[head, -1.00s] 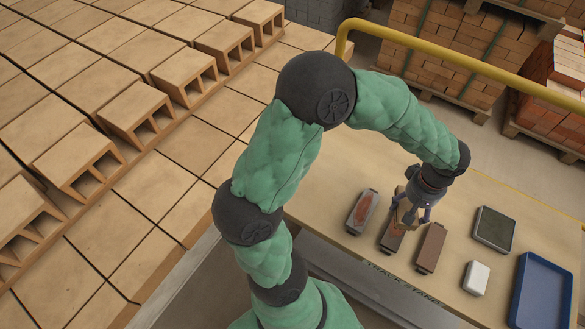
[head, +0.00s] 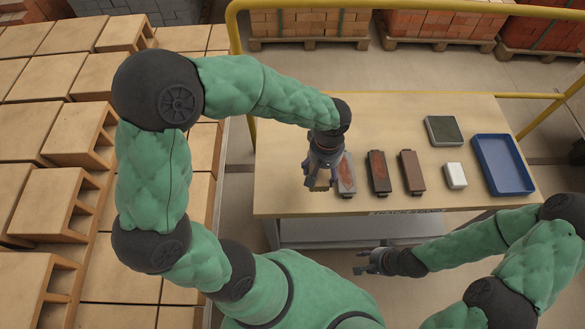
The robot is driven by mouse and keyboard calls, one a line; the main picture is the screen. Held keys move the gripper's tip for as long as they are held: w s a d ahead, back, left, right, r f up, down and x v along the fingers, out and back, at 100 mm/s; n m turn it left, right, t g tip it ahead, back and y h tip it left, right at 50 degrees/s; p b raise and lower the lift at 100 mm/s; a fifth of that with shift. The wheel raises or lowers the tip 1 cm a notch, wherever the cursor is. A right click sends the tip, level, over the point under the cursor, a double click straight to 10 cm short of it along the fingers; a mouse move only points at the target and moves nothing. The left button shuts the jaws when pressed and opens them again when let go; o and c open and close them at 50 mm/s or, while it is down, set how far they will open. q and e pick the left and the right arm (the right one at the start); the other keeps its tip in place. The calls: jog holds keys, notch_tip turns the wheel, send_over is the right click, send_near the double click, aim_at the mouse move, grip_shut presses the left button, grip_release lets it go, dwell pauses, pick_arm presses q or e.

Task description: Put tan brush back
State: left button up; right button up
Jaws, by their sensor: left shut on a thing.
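My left gripper (head: 318,186) hangs over the left end of the wooden table, left of the oblong pieces. It is shut on a small tan thing (head: 321,180), seemingly the tan brush, mostly hidden by the fingers. I cannot tell whether it touches the table. Three oblong pieces lie in a row: a grey one with a rust-orange top (head: 347,175) just right of the gripper, a dark one with a reddish-brown top (head: 379,173), and a plain brown one (head: 412,172). My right gripper (head: 361,263) is open and empty in front of the table.
On the table (head: 300,125) are a white block (head: 455,175), a dark green-topped tray (head: 443,130) and an empty blue tray (head: 502,165). A yellow rail (head: 240,60) runs behind. Hollow bricks (head: 80,135) fill the left. The table's back left is clear.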

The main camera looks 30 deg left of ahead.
aim_at(311, 164)
pick_arm(q)
jog(key=a, duration=0.1)
jog(key=a+f, duration=0.1)
jog(key=w+a+f, duration=0.1)
jog(key=a, duration=0.1)
jog(key=shift+b, duration=0.35)
jog(key=a+f, duration=0.2)
jog(key=w+a+f+b, duration=0.1)
jog(key=a+f, duration=0.1)
jog(key=f, duration=0.1)
jog(key=shift+w+a+b, duration=0.15)
jog(key=shift+a+b, duration=0.15)
jog(key=shift+a+f, duration=0.2)
jog(key=shift+f, duration=0.1)
notch_tip(311, 164, down, 4)
jog(key=shift+w+a+r+b, duration=0.15)
jog(key=shift+r+b, duration=0.1)
jog(key=shift+b, duration=0.6)
jog(key=shift+r, duration=0.1)
